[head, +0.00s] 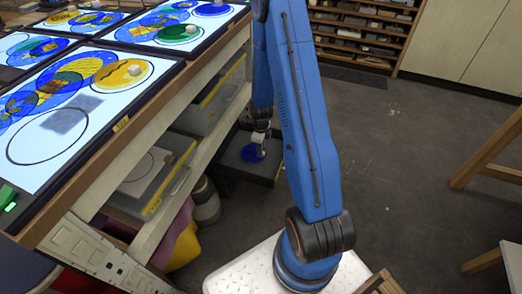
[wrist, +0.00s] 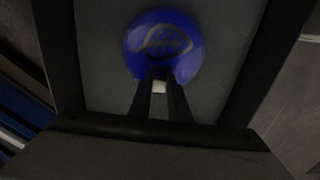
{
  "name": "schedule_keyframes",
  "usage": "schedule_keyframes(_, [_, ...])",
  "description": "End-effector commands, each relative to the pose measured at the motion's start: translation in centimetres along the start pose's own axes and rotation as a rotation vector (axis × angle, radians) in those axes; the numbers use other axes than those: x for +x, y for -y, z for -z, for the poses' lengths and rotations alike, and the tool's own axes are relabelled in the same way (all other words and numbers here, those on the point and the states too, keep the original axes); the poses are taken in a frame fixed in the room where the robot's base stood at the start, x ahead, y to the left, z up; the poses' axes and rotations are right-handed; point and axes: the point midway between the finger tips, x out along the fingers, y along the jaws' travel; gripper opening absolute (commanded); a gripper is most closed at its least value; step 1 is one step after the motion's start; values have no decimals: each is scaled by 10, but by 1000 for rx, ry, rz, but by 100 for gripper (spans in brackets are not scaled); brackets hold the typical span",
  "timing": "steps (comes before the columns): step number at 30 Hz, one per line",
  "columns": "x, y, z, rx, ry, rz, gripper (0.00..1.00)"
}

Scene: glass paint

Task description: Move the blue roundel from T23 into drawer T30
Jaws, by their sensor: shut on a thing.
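The blue roundel (wrist: 163,45) is a round blue disc with a dark leaf-like mark on it. My gripper (wrist: 160,82) is shut on a small pale knob at the roundel's near edge. In the wrist view the roundel is over the grey floor of an open dark drawer (wrist: 100,125); I cannot tell whether it touches that floor. In the head view the roundel (head: 252,153) shows below my gripper (head: 261,135), within the pulled-out dark drawer (head: 262,178) low beside the bench. No drawer label is readable.
Light tables (head: 60,135) with coloured roundels cover the bench top at left. Other drawers (head: 150,180) with yellow edges sit partly open under it. A dark pot (head: 205,200) and a yellow bin (head: 186,245) stand below.

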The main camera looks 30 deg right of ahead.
Motion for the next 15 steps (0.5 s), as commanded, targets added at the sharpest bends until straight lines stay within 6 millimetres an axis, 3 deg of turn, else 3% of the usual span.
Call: schedule_keyframes(15, [5,0,2,1,0,-1,0])
